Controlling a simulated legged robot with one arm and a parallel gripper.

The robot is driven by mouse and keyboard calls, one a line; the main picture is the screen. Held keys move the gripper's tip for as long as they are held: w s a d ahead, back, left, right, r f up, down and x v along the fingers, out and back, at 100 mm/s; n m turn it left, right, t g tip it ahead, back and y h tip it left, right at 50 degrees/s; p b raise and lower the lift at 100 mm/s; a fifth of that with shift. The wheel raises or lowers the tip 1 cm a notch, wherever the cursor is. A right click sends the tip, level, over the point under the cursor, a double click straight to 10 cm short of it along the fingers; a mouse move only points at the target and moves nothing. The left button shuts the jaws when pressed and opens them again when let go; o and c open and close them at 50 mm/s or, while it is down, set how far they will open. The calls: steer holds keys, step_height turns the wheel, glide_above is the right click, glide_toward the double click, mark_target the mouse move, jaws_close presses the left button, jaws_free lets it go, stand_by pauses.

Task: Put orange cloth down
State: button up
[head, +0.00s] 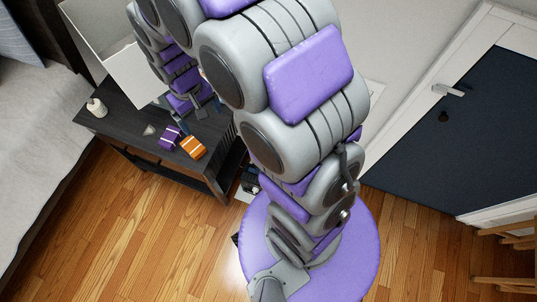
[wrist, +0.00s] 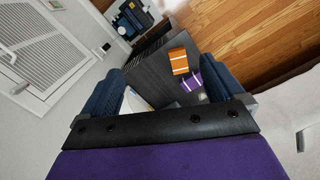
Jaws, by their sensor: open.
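The orange cloth (head: 193,147), folded with white stripes, lies on the dark table (head: 117,116) near its front edge. It also shows in the wrist view (wrist: 179,61), with nothing gripping it. A purple striped cloth (head: 170,137) lies beside it, also seen in the wrist view (wrist: 191,80). My gripper (wrist: 166,86) is open and empty, its two blue fingers spread wide. In the head view my gripper (head: 196,110) is above the table, behind the cloths and partly hidden by my arm.
A white box-like thing (head: 137,75) stands at the table's back. A small white bottle (head: 96,107) stands at its left end. A bed (head: 40,130) is on the left, and a dark door (head: 455,130) on the right. Wooden floor (head: 130,230) lies open in front.

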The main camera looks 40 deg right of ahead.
steer(key=s+d+r, duration=0.1)
steer(key=s+r, duration=0.2)
steer(key=s, duration=0.5)
steer(key=s+d+r+m, duration=0.1)
steer(key=s+r, duration=0.3)
steer(key=s, duration=0.4)
steer(key=s+d+r+g, duration=0.1)
steer(key=s+d+r, duration=0.2)
steer(key=s, duration=0.5)
steer(key=shift+r, duration=0.5)
steer(key=shift+s+d, duration=0.1)
steer(key=shift+d, duration=0.05)
steer(key=shift+d, duration=0.35)
steer(key=shift+a, duration=0.2)
